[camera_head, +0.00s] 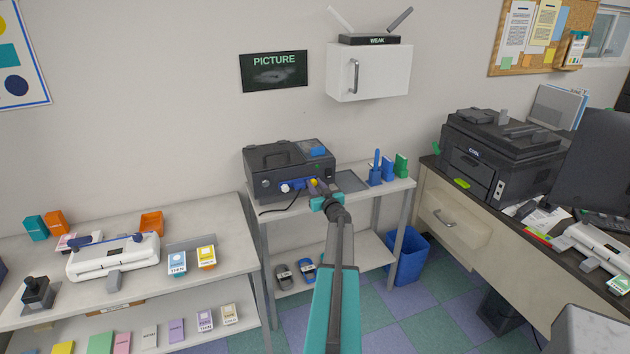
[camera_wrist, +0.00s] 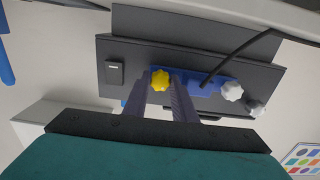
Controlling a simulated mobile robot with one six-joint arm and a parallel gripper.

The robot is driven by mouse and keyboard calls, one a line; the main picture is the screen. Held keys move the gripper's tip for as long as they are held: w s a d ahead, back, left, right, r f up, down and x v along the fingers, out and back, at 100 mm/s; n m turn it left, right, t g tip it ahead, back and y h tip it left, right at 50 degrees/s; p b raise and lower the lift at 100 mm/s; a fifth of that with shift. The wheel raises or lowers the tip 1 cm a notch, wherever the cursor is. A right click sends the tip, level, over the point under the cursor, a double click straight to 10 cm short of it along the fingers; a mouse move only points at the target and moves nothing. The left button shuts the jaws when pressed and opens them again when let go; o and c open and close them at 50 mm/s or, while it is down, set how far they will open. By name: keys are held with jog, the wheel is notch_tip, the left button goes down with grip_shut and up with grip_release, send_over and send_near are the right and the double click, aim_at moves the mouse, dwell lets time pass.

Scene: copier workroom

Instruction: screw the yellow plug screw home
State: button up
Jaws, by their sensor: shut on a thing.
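The yellow plug screw (camera_wrist: 160,81) has a lobed head and sits at the end of the blue plate (camera_wrist: 207,95) on the front of a black box (camera_head: 268,185). My gripper (camera_wrist: 161,92) is shut on the yellow plug screw, one dark finger on each side. In the head view the yellow plug screw (camera_head: 314,181) shows as a small spot by my gripper (camera_head: 317,188). The screw's shaft and its hole are hidden behind its head, so I cannot tell how deep it sits.
The box stands on a shelf table (camera_head: 290,205). Blue holders (camera_head: 376,175) and a green one (camera_head: 401,165) stand to its right.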

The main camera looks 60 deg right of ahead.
jog(key=shift+r+m+p, duration=0.2)
jog(key=shift+m+p, duration=1.8)
jog(key=shift+p, duration=1.25)
jog(key=m+p, duration=0.2)
jog(key=shift+f+p, duration=0.1)
jog(key=shift+p, duration=0.2)
jog(key=shift+w+m+p, duration=0.1)
jog(key=shift+m+p, duration=0.2)
jog(key=shift+f, duration=0.15)
jog(key=o, duration=0.8)
jog(key=shift+c, duration=0.2)
jog(key=shift+s, duration=0.2)
jog(key=b+v, duration=0.4)
jog(key=v, duration=0.9)
jog(key=shift+s+a+b, duration=0.2)
jog(key=shift+a+b, duration=0.1)
jog(key=shift+a, duration=0.05)
